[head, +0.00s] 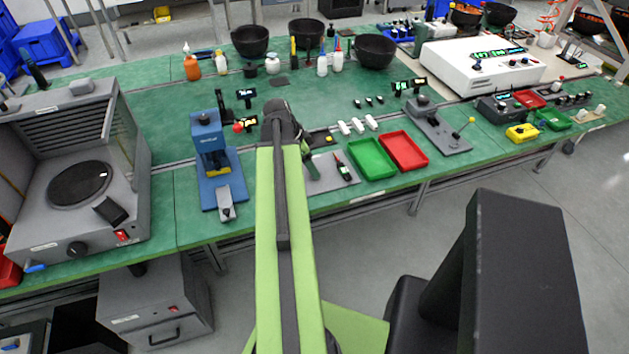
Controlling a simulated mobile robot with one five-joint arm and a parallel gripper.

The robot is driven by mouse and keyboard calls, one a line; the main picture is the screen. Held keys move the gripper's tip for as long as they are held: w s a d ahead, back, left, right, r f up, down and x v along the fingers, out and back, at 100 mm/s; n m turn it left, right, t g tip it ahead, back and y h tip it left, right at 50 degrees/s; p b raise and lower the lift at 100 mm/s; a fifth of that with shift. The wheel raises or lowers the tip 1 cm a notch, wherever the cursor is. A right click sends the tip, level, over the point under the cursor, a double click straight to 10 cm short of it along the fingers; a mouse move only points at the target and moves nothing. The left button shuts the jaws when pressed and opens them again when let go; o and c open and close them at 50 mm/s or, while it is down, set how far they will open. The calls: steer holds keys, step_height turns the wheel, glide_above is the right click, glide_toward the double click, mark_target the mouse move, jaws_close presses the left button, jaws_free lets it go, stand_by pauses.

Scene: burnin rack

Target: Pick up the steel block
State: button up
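My green arm reaches forward over the bench, and its dark end joint hides most of my gripper (308,160). I cannot tell whether the gripper is open or shut. No block can be named as the steel block with certainty. A small grey block-like piece (226,204) sits at the front of the blue press (210,150), left of my arm. Another grey piece (80,87) lies on top of the large grey machine at the left. A grey plate (338,171) with a dark tool on it lies just right of my arm's end.
The green bench (180,190) is crowded. A green tray (371,158) and a red tray (404,151) lie right of my arm, with white pieces (358,125) behind. The large grey machine (75,170) fills the left. A white instrument box (480,68) stands at the back right.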

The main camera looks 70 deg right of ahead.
steer(key=b+x, duration=0.1)
steer(key=x, duration=0.2)
steer(key=shift+a+f+b, duration=0.1)
steer(key=shift+f+b, duration=0.1)
steer(key=shift+b, duration=0.2)
steer(key=shift+r, duration=0.2)
jaws_close()
